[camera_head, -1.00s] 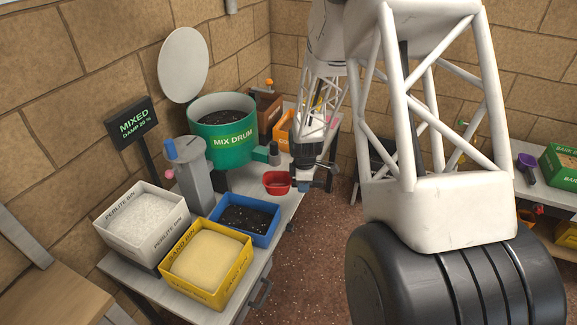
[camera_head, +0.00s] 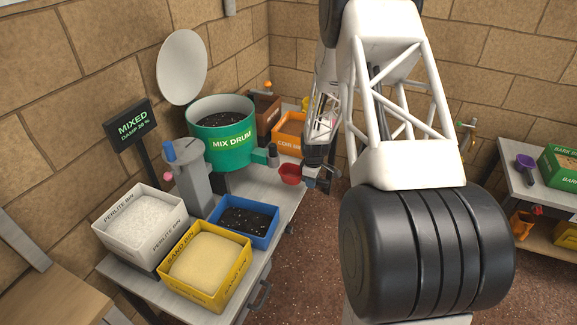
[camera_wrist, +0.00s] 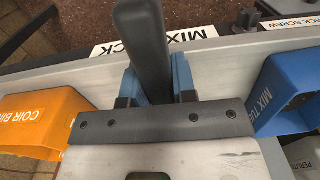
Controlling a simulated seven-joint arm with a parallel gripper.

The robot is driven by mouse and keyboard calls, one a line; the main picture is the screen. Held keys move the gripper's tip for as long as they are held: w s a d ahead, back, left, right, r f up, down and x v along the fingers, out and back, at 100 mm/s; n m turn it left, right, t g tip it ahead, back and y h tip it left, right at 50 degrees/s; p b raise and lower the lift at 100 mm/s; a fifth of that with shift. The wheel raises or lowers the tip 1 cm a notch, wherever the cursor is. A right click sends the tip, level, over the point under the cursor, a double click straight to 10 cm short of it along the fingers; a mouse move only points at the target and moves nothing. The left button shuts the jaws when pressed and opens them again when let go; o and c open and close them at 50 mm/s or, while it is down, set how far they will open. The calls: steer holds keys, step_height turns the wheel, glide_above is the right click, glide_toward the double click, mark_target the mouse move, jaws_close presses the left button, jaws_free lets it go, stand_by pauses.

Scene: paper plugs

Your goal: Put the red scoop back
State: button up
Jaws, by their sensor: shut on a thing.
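The red scoop (camera_head: 290,173) is in the head view, in front of the right side of the green mix drum (camera_head: 225,140). My gripper (camera_head: 318,178) is just right of the scoop's bowl. In the wrist view, my gripper (camera_wrist: 153,88) has its blue fingers on both sides of a dark upright handle (camera_wrist: 143,40), shut on it. The red bowl does not show in the wrist view. I cannot tell from the head view whether the bowl touches the bench.
The grey bench (camera_head: 275,225) carries the blue mix tub (camera_head: 262,239), a yellow sand bin (camera_head: 192,292) and a white perlite bin (camera_head: 125,240). The orange coir bin (camera_head: 288,143) stands behind the gripper. A purple scoop (camera_head: 525,162) is on the right bench.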

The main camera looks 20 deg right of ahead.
steer(key=shift+w, duration=0.15)
steer(key=w+d, duration=0.1)
steer(key=w, duration=0.4)
steer(key=w+d+f, duration=0.1)
steer(key=w+d, duration=0.1)
steer(key=w, duration=0.3)
steer(key=w+d, duration=0.2)
steer(key=w, duration=0.3)
steer(key=shift+f, duration=0.25)
steer(key=shift+f, duration=0.1)
steer(key=shift+f, duration=1.7)
steer(key=shift+f, duration=0.1)
steer(key=o, duration=0.9)
step_height(320, 180, up, 12)
steer(key=shift+a+r, duration=0.1)
steer(key=shift+r, duration=0.05)
